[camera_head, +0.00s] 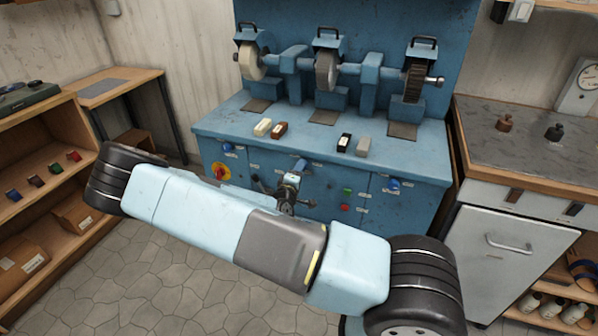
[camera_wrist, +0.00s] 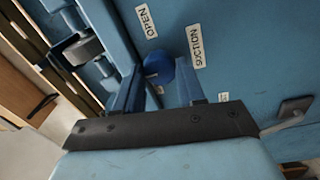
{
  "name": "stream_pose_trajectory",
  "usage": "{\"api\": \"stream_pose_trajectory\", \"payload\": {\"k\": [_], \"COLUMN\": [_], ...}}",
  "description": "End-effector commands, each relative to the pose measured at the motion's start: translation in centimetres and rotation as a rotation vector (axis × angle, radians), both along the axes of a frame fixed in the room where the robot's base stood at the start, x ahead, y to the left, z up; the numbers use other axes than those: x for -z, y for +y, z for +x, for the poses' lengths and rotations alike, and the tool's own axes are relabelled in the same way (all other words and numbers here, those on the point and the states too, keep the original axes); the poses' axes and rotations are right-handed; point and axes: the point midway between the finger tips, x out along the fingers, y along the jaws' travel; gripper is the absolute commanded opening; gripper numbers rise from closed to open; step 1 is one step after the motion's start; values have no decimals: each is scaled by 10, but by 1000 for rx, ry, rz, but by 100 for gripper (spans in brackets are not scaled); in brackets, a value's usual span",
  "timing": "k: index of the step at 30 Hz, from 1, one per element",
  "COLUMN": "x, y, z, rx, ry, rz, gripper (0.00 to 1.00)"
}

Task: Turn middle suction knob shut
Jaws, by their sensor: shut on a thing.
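The middle suction knob (camera_wrist: 158,67) is round and blue, on the blue cabinet front. My gripper (camera_head: 300,165) is at the cabinet front in the head view, shut on this knob. The fingers hide part of the knob, and its exact turn cannot be told. Two other blue knobs show on the same front: one at the left (camera_head: 228,147) and one at the right (camera_head: 393,184).
A red-and-yellow switch (camera_head: 221,172) and green (camera_head: 347,190) and red (camera_head: 345,207) buttons are on the cabinet front. Grinding wheels (camera_head: 325,72) and small blocks (camera_head: 343,142) are on top. Shelving stands left, a workbench (camera_head: 520,125) right. My arm covers much of the floor.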

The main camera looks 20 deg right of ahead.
Motion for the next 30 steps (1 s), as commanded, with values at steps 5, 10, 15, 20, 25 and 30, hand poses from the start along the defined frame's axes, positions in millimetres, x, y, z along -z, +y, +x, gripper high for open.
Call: {"api": "stream_pose_trajectory", "payload": {"k": [5, 10, 15, 20, 25, 30], "x": [3, 3, 3, 2, 1, 2], "y": [4, 3, 2, 1, 0, 7], "z": [1, 0, 0, 0, -1, -9], "rx": [-7, -6, -4, -1, 0, -1], "ry": [8, 9, 7, 4, 4, 3], "rz": [1, 2, 1, 1, 0, 1], "gripper": [9, 9, 55, 65, 65, 65]}}
